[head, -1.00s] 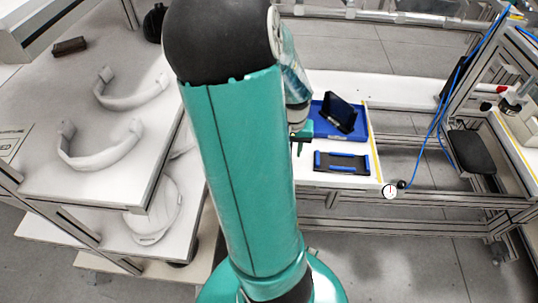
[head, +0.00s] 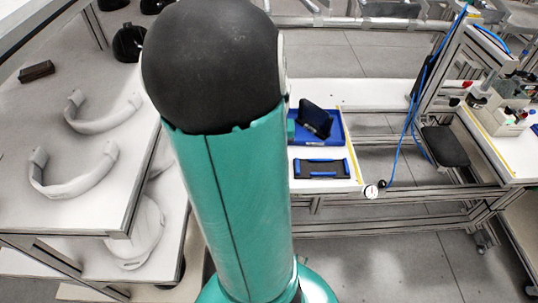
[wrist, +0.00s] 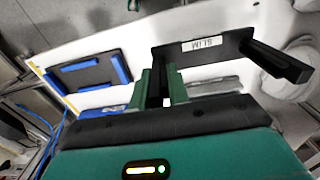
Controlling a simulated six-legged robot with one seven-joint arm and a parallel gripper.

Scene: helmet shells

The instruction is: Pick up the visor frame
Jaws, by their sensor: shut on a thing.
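The visor frame (wrist: 222,46) is a black angular bar with a white "SLIM" label and an arm jutting out at its right end. In the wrist view my gripper (wrist: 160,84), with its green fingers, is shut on the left end of the frame. The frame appears in front of a white surface; I cannot tell how high it is.
A black tray with blue bars (head: 322,168) lies on the white bench, beside a blue tray (head: 338,132) bearing a tilted black piece (head: 315,118). Floor at right is partly free.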

